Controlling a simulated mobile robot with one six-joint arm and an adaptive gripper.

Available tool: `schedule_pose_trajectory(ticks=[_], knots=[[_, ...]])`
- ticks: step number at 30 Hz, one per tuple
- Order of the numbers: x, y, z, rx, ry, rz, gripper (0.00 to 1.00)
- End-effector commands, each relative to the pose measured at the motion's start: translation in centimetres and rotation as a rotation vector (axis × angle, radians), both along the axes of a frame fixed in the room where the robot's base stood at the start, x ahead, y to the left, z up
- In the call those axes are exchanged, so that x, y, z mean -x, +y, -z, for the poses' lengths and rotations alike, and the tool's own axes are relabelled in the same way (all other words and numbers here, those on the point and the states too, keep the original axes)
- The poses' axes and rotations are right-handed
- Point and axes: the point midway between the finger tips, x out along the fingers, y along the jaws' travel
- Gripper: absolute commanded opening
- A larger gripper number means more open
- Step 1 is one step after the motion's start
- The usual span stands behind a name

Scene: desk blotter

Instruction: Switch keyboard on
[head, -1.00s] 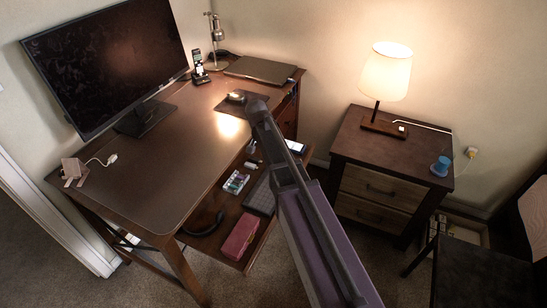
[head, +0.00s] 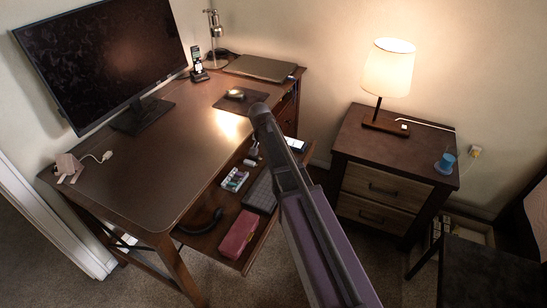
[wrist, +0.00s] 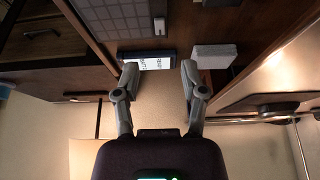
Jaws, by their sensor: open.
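The keyboard (head: 262,193) lies on the pulled-out tray under the desk, partly hidden by my arm in the head view. In the wrist view a keyed panel, which looks like the keyboard (wrist: 118,14), is at the top, cut off by the frame. A small pale piece (wrist: 159,25) sits at its right end; I cannot tell whether it is the switch. My gripper (wrist: 160,78) is open and empty, its fingers apart below the panel in the wrist view. In the head view my arm hides it.
A phone with a lit screen (wrist: 148,59) lies near my left fingertip in the wrist view; a grey block (wrist: 213,57) is near the right one. The tray also holds a pink case (head: 239,234) and a small multicoloured box (head: 235,180). A nightstand (head: 390,160) stands at the right.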

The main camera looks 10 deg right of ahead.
Motion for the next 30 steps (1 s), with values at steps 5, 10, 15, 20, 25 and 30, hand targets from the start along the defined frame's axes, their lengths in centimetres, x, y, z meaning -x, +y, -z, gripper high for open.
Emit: schedule_pose_trajectory(ticks=[5,10,15,20,25,30], knots=[[-0.5,-0.3,1.8,0.000,0.000,0.000,0.54],[-1.0,-0.7,3.1,0.000,0.000,0.000,0.54],[-1.4,-1.0,4.4,0.000,0.000,0.000,0.54],[-1.8,-1.3,5.7,0.000,0.000,0.001,0.54],[-2.2,-1.6,6.8,0.000,0.000,0.001,0.54],[-2.5,-1.8,7.6,0.000,0.000,0.000,0.54]])
